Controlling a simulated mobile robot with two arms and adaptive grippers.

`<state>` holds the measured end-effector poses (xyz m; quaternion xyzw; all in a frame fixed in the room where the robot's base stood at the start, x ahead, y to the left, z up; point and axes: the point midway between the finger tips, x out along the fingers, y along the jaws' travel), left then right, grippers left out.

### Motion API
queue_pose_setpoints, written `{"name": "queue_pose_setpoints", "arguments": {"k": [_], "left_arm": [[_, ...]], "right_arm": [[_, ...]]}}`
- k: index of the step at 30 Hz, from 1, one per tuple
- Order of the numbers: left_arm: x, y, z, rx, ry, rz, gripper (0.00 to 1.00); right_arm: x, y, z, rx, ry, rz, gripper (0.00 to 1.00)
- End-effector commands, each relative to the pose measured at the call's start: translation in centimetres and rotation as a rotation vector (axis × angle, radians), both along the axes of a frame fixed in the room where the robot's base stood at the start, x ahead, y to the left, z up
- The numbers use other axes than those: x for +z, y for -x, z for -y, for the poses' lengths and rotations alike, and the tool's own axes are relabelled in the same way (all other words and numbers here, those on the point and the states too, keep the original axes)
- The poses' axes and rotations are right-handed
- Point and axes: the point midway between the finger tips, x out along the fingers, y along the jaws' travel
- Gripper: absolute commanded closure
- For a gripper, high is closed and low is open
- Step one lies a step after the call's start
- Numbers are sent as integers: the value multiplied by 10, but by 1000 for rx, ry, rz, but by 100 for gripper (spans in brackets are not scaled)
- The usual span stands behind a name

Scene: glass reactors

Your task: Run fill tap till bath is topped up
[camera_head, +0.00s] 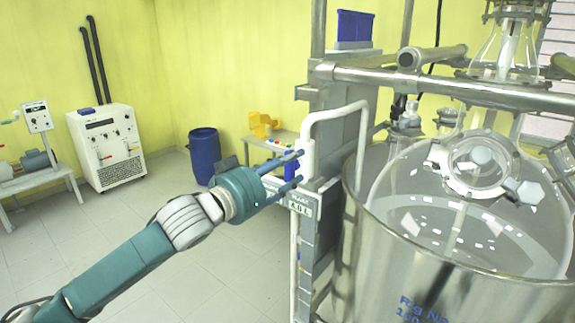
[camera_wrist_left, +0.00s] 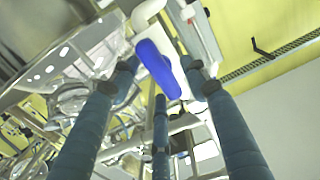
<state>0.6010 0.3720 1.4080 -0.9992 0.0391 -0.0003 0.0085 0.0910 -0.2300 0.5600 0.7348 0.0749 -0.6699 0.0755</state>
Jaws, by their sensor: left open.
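In the left wrist view, a blue tap lever (camera_wrist_left: 158,68) lies among the fingertips of my left gripper (camera_wrist_left: 158,80), against the white pipe. I cannot tell whether the fingers touch it. The water level is unclear. My right gripper is out of view.
A grey control column (camera_head: 308,235) stands close below my left gripper, and steel frame bars (camera_head: 450,90) cross above the bath. A blue drum (camera_head: 203,155) and a white cabinet (camera_head: 108,145) stand at the back. The tiled floor at left is open.

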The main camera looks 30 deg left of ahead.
Motion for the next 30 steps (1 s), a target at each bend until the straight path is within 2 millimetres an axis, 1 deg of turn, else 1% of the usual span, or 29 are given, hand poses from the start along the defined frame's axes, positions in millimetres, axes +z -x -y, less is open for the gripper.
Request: {"name": "queue_pose_setpoints", "arguments": {"k": [4,5,6,8,9,11,20,26,30], "left_arm": [[0,0,0,0,0,0,54],[0,0,0,0,0,0,58],[0,0,0,0,0,0,66],[0,0,0,0,0,0,78],[0,0,0,0,0,0,86],[0,0,0,0,0,0,98],[-1,0,0,-1,-26,1,98],[-2,0,1,-1,-120,7,98],[-4,0,2,-1,-227,14,98]], "right_arm": [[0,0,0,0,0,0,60],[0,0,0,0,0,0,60],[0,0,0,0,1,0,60],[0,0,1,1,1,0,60],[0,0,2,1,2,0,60],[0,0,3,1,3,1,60],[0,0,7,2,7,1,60],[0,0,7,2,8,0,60],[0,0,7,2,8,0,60]]}}
